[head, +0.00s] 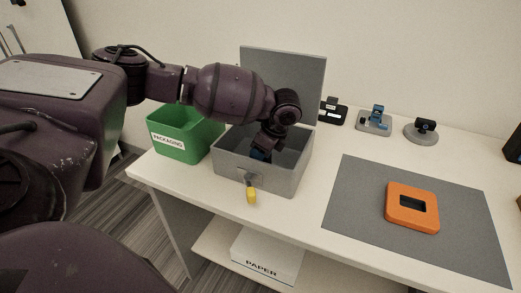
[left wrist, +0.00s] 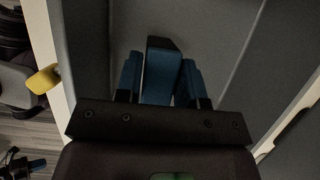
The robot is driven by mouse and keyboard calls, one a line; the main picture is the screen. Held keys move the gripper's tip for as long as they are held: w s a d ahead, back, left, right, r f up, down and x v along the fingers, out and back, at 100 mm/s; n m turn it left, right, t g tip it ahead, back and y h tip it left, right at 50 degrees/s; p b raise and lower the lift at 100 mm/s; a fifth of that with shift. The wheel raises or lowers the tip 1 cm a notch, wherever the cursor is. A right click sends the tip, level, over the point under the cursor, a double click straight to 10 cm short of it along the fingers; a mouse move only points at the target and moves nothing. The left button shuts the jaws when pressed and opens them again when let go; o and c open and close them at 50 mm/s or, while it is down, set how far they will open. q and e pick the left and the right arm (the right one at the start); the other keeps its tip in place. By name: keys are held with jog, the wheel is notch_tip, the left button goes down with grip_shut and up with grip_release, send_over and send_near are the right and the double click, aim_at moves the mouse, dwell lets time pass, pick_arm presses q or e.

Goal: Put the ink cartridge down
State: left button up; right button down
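My left gripper (left wrist: 162,85) reaches down into the open grey box (head: 233,174), pointing at its floor. In the left wrist view its two blue fingers close on both sides of a blue block with a dark end, the ink cartridge (left wrist: 162,68). In the head view only a bit of dark blue (head: 259,155) shows below the wrist, and the box's front wall and my arm hide the rest. I cannot tell whether the cartridge touches the box floor.
A green PACKAGING bin (head: 172,146) is to the left. An orange frame (head: 411,206) lies on a grey mat (head: 350,217) to the right. Small devices (head: 374,120) line the back.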

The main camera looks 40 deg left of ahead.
pick_arm(q)
jog(key=o, duration=0.3)
jog(key=shift+o, duration=0.2)
jog(key=p+v, duration=0.1)
jog(key=v, duration=0.5)
jog(key=shift+r, duration=0.3)
jog(key=p+v, duration=0.1)
jog(key=v, duration=0.4)
jog(key=shift+d+r, duration=0.2)
jog(key=shift+r, duration=0.1)
